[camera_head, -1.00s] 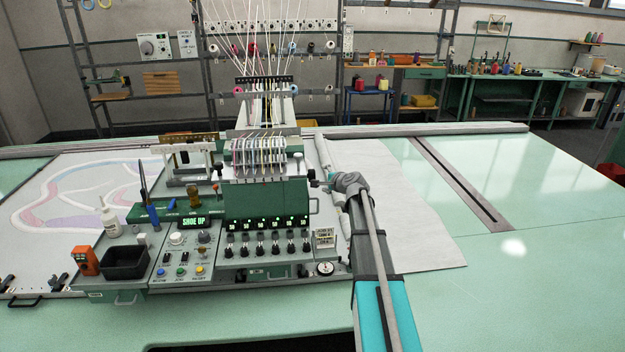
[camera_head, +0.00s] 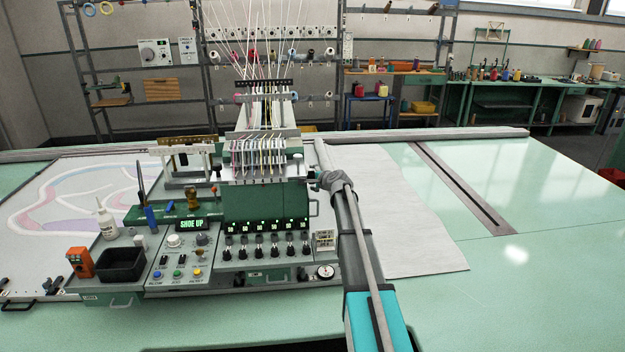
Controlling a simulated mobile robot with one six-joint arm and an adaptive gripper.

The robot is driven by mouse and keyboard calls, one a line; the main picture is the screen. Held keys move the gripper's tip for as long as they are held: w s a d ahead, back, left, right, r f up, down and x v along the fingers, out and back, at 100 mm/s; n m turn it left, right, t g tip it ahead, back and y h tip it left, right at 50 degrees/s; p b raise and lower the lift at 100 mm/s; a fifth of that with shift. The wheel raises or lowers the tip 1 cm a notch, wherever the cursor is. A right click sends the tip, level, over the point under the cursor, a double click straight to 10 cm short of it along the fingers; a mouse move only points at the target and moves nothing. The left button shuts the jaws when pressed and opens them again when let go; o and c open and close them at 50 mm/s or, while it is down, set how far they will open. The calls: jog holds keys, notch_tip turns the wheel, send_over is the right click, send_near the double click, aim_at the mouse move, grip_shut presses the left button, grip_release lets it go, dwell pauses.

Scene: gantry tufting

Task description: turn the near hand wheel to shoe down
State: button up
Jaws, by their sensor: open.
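The green tufting head (camera_head: 265,203) stands at mid-picture, with a row of lit counters on its front. A small display (camera_head: 194,223) to its left reads SHOE UP. My gripper (camera_head: 317,178) is at the upper right side of the head, close against it. It is small and dark here and partly hidden by my own wrist. I cannot clearly make out the near hand wheel; it may be hidden at my gripper. I cannot tell whether my gripper touches anything.
A control panel (camera_head: 180,262) with knobs and buttons sits left of the head, beside a black bin (camera_head: 121,265) and a white bottle (camera_head: 106,222). A round dial gauge (camera_head: 325,271) is at the lower right of the head. The green table (camera_head: 520,285) is clear on the right.

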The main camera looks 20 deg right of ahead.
jog(key=shift+c, duration=0.3)
jog(key=c, duration=1)
jog(key=shift+c, duration=0.2)
jog(key=shift+f+t+b, duration=0.15)
jog(key=shift+t+b, duration=0.45)
jog(key=shift+b, duration=0.5)
jog(key=n+t+b, duration=0.1)
jog(key=b, duration=0.2)
jog(key=shift+t, duration=0.4)
jog(key=t+b, duration=0.2)
jog(key=b, duration=0.1)
jog(key=shift+n, duration=0.4)
jog(key=shift+r+t+b, duration=0.2)
jog(key=shift+t+b, duration=0.2)
jog(key=shift+b, duration=0.15)
